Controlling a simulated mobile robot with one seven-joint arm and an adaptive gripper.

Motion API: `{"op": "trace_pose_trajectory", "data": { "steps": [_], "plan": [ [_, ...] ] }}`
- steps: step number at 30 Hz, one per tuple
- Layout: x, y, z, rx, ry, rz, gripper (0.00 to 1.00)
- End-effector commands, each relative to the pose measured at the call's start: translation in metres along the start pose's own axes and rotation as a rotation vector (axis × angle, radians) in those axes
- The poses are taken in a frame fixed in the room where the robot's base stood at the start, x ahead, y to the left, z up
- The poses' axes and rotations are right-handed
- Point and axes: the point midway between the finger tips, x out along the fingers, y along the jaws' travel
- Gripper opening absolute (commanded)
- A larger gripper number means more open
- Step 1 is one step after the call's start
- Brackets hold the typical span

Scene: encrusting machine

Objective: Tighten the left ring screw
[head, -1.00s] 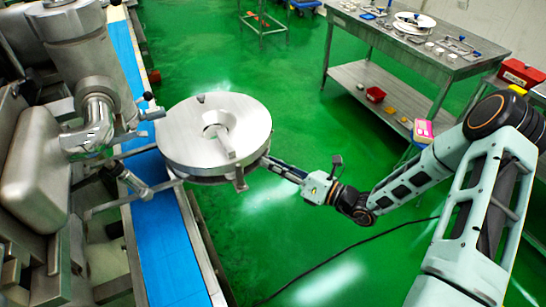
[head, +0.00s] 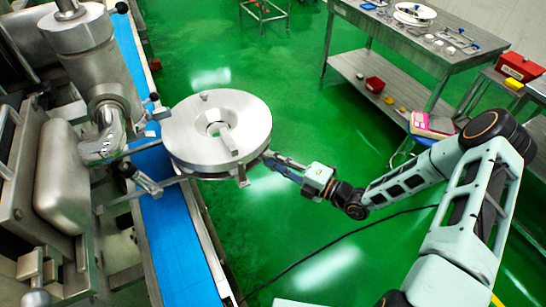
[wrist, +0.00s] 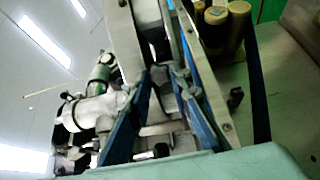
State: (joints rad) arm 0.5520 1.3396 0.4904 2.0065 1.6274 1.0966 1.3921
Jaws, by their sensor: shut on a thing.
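A round steel disc (head: 240,108) with a raised ring at its centre sits on a bracket beside the machine. My gripper (head: 269,158) reaches in from the right, its fingertips at the lower right edge of the disc. In the wrist view my gripper (wrist: 164,80) has its two blue fingers on either side of a metal part (wrist: 160,112) and is shut on it. Whether this part is the left ring screw I cannot tell; the fingers and the disc hide most of it. A small dark knob (wrist: 235,97) shows right of the fingers.
The steel machine (head: 75,170) stands at left, with a blue conveyor belt (head: 180,250) running past it. A steel table (head: 450,55) with small parts stands at the back right. Green floor is open in the middle, with a black cable across it.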

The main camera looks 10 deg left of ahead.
Motion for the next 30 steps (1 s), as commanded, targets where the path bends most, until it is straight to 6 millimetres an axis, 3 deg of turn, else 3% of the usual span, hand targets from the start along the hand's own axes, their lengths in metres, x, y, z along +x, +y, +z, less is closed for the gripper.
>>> {"op": "trace_pose_trajectory", "data": {
  "steps": [30],
  "plan": [
    [-0.0005, 0.0018, 0.0017, 0.954, -0.002, 0.000, 0.00]
  ]
}}
